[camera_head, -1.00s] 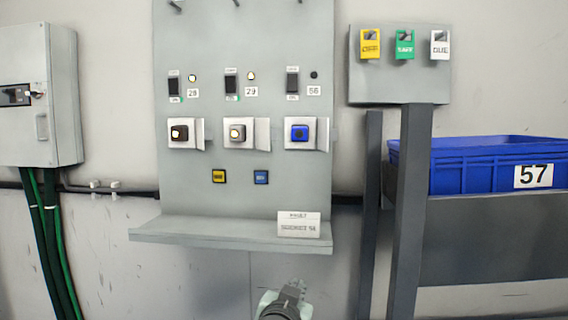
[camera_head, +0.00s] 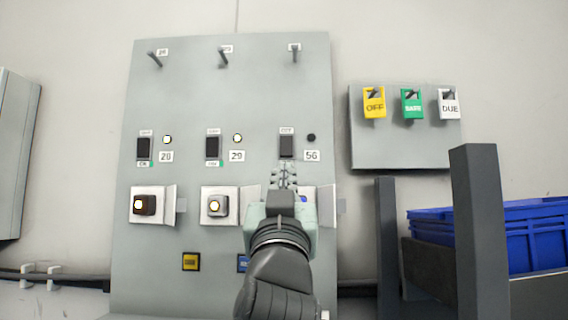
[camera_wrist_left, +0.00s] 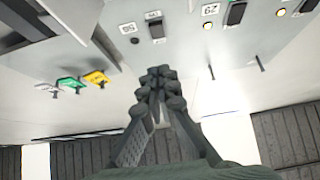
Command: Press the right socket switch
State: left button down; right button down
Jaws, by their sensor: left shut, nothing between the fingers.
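My right gripper is not in view.
The left switch (camera_head: 144,149) and middle switch (camera_head: 212,147) have lit indicators. Pegs (camera_head: 223,57) stick out along the panel's top. Yellow, green and white tags (camera_head: 412,104) hang at right, above a dark post (camera_head: 480,230) and blue crate (camera_head: 530,235).

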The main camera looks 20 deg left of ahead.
pick_arm(q)
send_near(287, 148)
notch_tip(287, 148, up, 4)
jog(key=w, duration=0.2)
jog(key=w+a, duration=0.1)
jog(key=shift+w+a+f, duration=0.1)
jog(key=shift+w+f, duration=0.1)
jog(key=shift+w, duration=0.5)
jog(key=shift+a, duration=0.1)
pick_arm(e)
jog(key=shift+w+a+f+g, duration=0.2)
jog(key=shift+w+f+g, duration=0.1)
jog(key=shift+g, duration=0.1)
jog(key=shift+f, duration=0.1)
